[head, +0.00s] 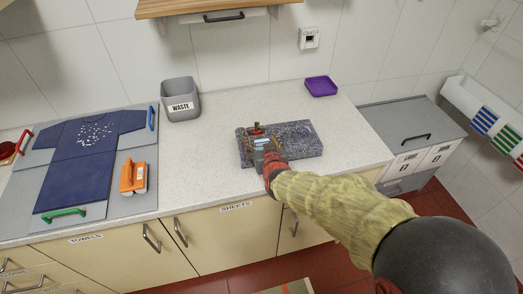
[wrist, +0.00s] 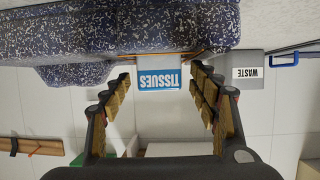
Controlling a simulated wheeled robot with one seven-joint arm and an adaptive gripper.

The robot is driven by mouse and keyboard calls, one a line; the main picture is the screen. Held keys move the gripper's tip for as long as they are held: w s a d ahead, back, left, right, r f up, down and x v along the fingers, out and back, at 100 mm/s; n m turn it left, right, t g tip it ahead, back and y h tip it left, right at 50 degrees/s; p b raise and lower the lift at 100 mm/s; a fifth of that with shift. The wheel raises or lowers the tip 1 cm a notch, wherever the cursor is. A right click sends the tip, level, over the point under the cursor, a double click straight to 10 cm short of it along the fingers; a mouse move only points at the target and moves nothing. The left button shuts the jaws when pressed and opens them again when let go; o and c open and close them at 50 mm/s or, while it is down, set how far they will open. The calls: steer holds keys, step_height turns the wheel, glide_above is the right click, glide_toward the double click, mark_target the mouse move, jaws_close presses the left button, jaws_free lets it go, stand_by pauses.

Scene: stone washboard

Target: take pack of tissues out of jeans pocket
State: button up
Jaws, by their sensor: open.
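A pack of tissues (wrist: 158,77), blue and white with the word TISSUES, shows in the wrist view between my gripper's open fingertips (wrist: 160,80). Its upper picture edge meets a blue-grey speckled mass (wrist: 90,35) with thin orange lines beside it; I cannot tell how much of the pack is inside a pocket. In the head view my gripper (head: 261,143) is at the left part of a speckled slab (head: 300,140) on the counter, with a bit of the blue-white pack at the fingers. I cannot clearly tell jeans from stone. Contact between fingers and pack is unclear.
A grey waste bin (head: 180,100) and a purple tray (head: 321,86) stand behind on the counter (head: 225,190). A shelf (head: 205,8) hangs above.

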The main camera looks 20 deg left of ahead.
steer(key=c, duration=0.3)
steer(key=c, duration=0.7)
